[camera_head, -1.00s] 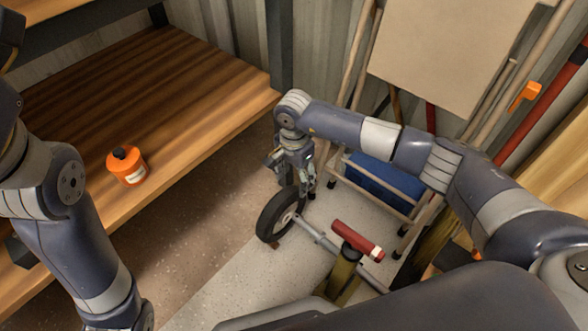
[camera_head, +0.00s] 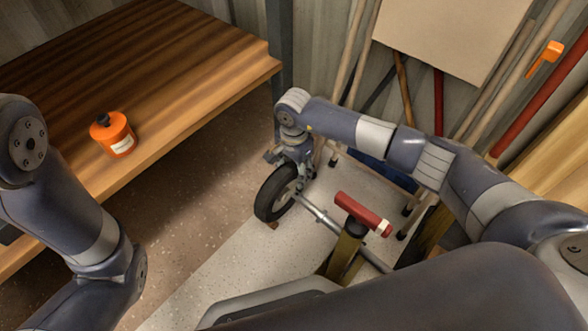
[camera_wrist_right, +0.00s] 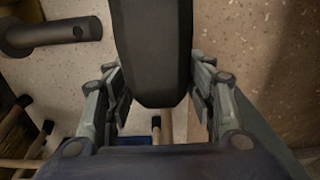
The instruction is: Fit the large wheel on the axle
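The large wheel (camera_head: 277,192), a black tyre with a light rim, stands upright near the floor. Its tyre also fills the upper middle of the right wrist view (camera_wrist_right: 152,55). My right gripper (camera_head: 300,172) is at the top of the tyre, its fingers on either side with narrow gaps; the fingertips are partly hidden. The axle (camera_head: 318,216) is a grey rod pointing at the wheel's hub. In the right wrist view its dark end (camera_wrist_right: 65,36) lies just left of the tyre and looks apart from it. My left gripper is out of view.
A red-topped post (camera_head: 362,213) stands beside the axle. A wooden bench (camera_head: 190,70) on the left holds an orange container (camera_head: 112,134). Poles and a board (camera_head: 455,35) lean at the back. Floor left of the wheel is clear.

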